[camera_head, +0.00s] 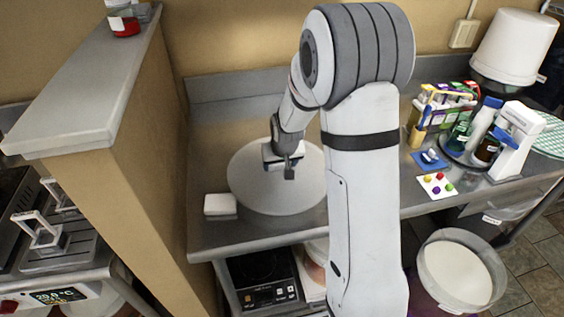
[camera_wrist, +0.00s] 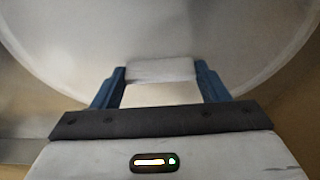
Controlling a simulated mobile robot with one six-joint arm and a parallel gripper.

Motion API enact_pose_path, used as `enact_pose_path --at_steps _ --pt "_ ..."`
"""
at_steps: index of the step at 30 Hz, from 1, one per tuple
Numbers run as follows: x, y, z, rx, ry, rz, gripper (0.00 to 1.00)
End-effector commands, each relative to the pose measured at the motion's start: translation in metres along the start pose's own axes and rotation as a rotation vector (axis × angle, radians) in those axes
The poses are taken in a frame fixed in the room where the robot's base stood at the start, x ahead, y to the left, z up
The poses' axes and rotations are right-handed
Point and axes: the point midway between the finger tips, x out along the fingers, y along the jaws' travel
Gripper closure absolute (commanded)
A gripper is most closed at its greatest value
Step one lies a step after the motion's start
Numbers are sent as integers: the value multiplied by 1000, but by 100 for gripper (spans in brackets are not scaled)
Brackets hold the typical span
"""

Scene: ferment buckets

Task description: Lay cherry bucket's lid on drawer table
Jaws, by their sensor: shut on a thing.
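A large round white lid (camera_head: 250,190) is under my gripper (camera_head: 284,168) over the left part of the steel table (camera_head: 390,205). I cannot tell whether it touches the tabletop. In the wrist view the lid (camera_wrist: 70,50) fills most of the picture. The blue fingers of my gripper (camera_wrist: 160,82) are shut on its pale handle (camera_wrist: 160,69). An open bucket (camera_head: 457,272) with white contents stands on the floor at the lower right. No label naming cherry can be read.
A small white block (camera_head: 220,205) sits by the lid's left edge. A tall partition (camera_head: 150,130) borders the table's left. Boxes (camera_head: 445,100), bottles (camera_head: 461,135) and a colour-dotted card (camera_head: 437,185) crowd the right. A white bucket (camera_head: 514,45) stands behind them.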

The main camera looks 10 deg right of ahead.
Motion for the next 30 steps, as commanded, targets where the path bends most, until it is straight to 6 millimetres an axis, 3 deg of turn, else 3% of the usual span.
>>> enact_pose_path --at_steps 13,14,15,21,30 --pt "10 1 4 1 1 0 63" --pt "10 1 4 1 0 0 31" --pt "9 1 4 1 0 0 27" --pt "9 1 4 2 0 1 11" --pt "7 1 3 2 0 1 10"
